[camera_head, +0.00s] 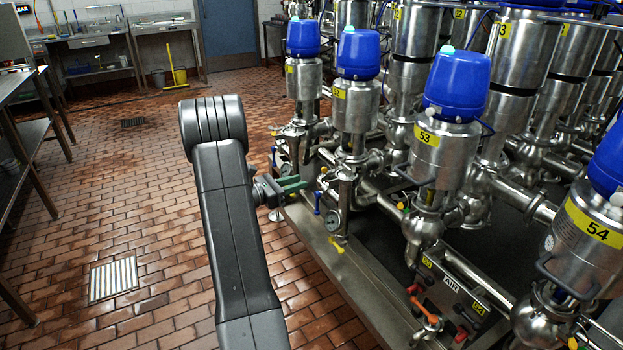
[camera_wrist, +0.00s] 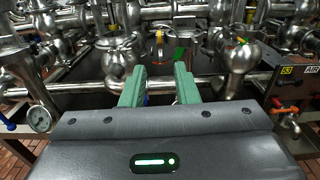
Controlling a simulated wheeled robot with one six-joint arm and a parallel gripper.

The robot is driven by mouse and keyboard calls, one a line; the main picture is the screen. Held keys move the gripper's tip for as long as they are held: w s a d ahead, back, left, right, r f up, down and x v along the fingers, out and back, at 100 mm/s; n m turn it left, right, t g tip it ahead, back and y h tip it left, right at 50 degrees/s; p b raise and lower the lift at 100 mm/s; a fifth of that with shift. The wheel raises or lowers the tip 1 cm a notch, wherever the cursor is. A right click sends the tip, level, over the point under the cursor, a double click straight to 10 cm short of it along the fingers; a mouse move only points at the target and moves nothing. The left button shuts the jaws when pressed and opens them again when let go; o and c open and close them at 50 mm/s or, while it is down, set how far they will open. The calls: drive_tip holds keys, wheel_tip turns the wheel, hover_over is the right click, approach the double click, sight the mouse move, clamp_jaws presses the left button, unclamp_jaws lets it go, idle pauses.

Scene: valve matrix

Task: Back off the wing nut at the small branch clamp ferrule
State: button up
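My gripper (camera_head: 296,184) is at the left edge of the pipe skid, beside the valves. In the wrist view its two green fingers (camera_wrist: 160,82) are spread with an empty gap between them, so it is open and touches nothing that I can see. Beyond the fingertips, a small green part (camera_wrist: 180,54) and a small yellow-orange part (camera_wrist: 159,38) show among the steel pipes. I cannot tell whether either is the wing nut or its ferrule clamp. In the head view, a small yellow part (camera_head: 337,245) sits low at the skid's near edge.
Blue-topped valves, including 53 (camera_head: 455,90) and 54 (camera_head: 590,225), crowd the right. The tiled floor (camera_head: 150,230) at left is free.

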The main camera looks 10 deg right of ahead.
sight(327, 174)
drive_tip(key=v, duration=0.5)
drive_tip(key=shift+s+a, duration=0.15)
drive_tip(key=shift+a, duration=0.2)
drive_tip(key=shift+d, duration=0.15)
drive_tip(key=x, duration=1.3)
drive_tip(key=shift+d, duration=0.3)
